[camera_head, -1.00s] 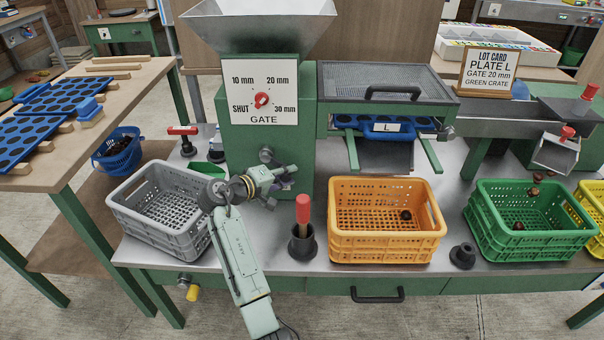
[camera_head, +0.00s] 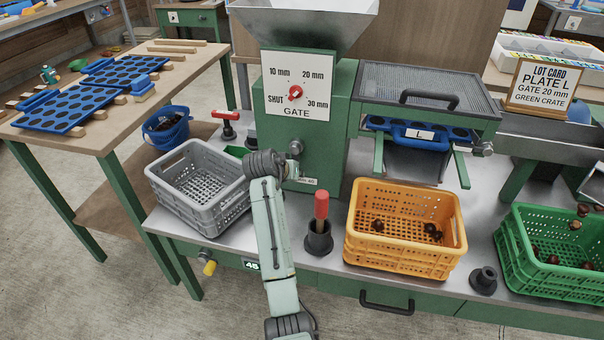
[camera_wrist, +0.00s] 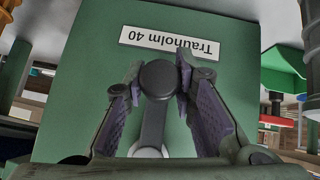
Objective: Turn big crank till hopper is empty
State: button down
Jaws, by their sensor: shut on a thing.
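The big crank (camera_wrist: 153,125) shows in the wrist view as a dark arm with a round black knob, in front of a green panel. My gripper (camera_wrist: 158,88) has its purple-padded fingers closed around the knob, one on each side. In the head view my arm hides the gripper and most of the crank; a grey hub (camera_head: 295,147) shows on the machine's front. The metal hopper (camera_head: 300,25) sits on top, its upper edge cut off and its contents not visible. The red gate knob (camera_head: 295,93) is below it; its exact setting is hard to read.
The orange crate (camera_head: 357,256) and green crate (camera_head: 530,277) hold several chestnuts. The grey crate (camera_head: 205,218) looks empty. A red-handled tool (camera_head: 321,205) stands in a black cup right of my arm. Plate L (camera_head: 400,128) sits under the mesh cover. A lot card (camera_head: 540,85) stands right.

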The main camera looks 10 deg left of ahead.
jog(key=a+r+m+t+y+b, duration=0.1)
jog(key=a+r+m+y, duration=0.4)
jog(key=y, duration=0.6)
jog(key=shift+a+m+t+b, duration=0.4)
jog(key=shift+a+m+b, duration=0.2)
jog(key=shift+a+m, duration=0.35)
jog(key=shift+a+r, duration=0.1)
jog(key=shift+r, duration=0.1)
jog(key=c, duration=1.3)
grip_release()
jog(key=shift+f, duration=0.1)
jog(key=v, duration=1.2)
